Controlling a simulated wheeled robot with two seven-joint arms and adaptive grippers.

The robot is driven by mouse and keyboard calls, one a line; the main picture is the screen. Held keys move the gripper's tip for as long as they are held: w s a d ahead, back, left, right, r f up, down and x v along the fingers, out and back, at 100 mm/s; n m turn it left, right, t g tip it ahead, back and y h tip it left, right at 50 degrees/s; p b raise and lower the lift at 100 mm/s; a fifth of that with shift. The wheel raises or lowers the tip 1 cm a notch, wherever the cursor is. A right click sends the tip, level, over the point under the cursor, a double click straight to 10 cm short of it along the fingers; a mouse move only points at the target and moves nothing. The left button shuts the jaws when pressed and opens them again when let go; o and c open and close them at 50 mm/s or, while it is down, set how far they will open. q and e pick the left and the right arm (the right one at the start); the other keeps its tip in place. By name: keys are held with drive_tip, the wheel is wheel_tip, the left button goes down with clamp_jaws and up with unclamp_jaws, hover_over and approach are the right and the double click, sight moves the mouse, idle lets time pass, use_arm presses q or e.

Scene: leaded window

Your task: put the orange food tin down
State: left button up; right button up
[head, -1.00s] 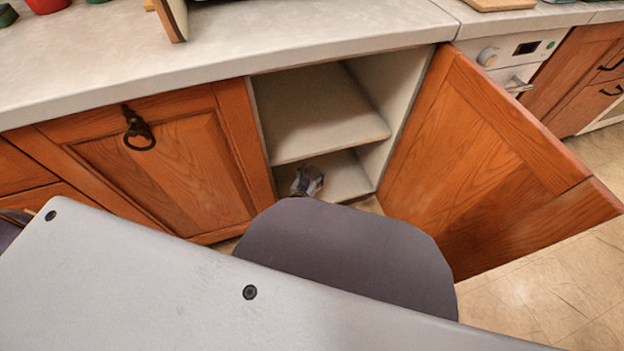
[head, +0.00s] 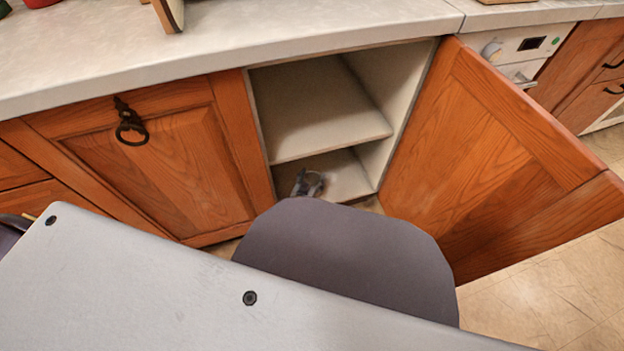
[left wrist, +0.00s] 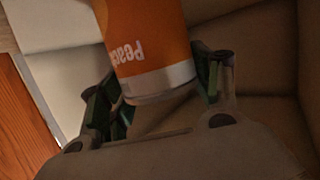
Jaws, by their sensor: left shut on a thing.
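The orange food tin (left wrist: 150,45) shows in the left wrist view, with white lettering and a pale rim. It sits between the two fingers of my left gripper (left wrist: 155,88), which is shut on it. In the head view my left gripper (head: 308,184) is small and low inside the open cabinet, at the lower compartment under the middle shelf (head: 330,135). The tin cannot be made out in the head view. I cannot tell whether the tin touches the cabinet floor. My right gripper is not in view.
The cabinet door (head: 490,160) stands open to the right. A closed wooden door (head: 165,165) with a ring handle is on the left. The pale countertop (head: 260,45) runs above. The middle shelf is bare.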

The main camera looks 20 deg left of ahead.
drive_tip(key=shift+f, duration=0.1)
use_arm(q)
drive_tip(key=o, duration=0.9)
drive_tip(key=shift+f, duration=0.15)
drive_tip(key=o, duration=0.5)
drive_tip(key=shift+s+r, duration=0.15)
drive_tip(key=shift+r, duration=0.05)
drive_tip(key=shift+p+v, duration=1.05)
drive_tip(key=shift+v, duration=0.65)
drive_tip(key=shift+p+v, duration=1.85)
drive_tip(key=shift+v, duration=2.3)
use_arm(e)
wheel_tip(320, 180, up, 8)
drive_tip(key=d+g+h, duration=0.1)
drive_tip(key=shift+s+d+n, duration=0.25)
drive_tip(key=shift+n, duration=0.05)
